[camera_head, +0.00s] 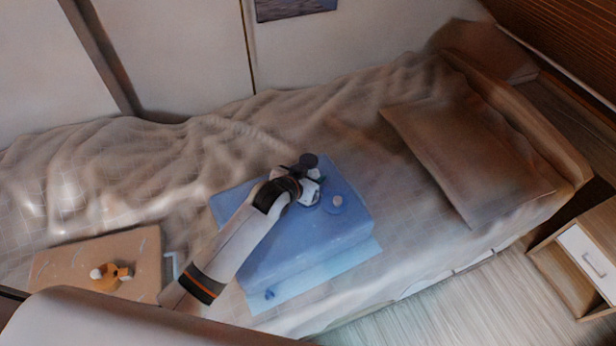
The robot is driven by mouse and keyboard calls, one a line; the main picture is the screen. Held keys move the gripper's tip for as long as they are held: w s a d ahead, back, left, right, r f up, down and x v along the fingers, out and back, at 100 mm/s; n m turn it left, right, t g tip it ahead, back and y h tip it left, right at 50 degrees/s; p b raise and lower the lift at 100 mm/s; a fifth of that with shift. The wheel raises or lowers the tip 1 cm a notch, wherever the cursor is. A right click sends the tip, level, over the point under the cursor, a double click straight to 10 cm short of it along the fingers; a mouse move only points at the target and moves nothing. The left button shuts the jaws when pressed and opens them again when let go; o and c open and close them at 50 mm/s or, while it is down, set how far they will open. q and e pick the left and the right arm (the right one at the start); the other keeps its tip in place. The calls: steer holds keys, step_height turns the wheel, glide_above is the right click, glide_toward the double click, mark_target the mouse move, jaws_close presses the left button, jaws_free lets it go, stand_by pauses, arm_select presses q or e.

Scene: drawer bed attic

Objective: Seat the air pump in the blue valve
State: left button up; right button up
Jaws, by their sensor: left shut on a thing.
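A blue padded block (300,235) lies on the bed. On its top is a round blue valve (337,202) with a pale pinkish centre. My left gripper (311,185) is over the block, just left of the valve, and is shut on a small dark-topped thing, which looks like the air pump (309,160). The gripper hides most of the pump, and I cannot tell whether the pump touches the block. The pump appears apart from the valve's centre. My right gripper is not in view.
A tan padded block (65,268) at the lower left carries an orange fitting (112,277) with a pale knob. A light blue sheet (330,277) with a small blue piece (269,294) lies along the blue block's front. A pillow (465,150) is at the right.

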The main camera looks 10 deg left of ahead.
arm_select(q)
steer(key=o, duration=1)
steer(key=shift+s+f, duration=0.1)
steer(key=shift+f, duration=0.35)
steer(key=shift+o, duration=0.2)
steer(key=shift+r, duration=0.1)
steer(key=shift+r, duration=0.1)
steer(key=v, duration=1.2)
steer(key=shift+p, duration=0.4)
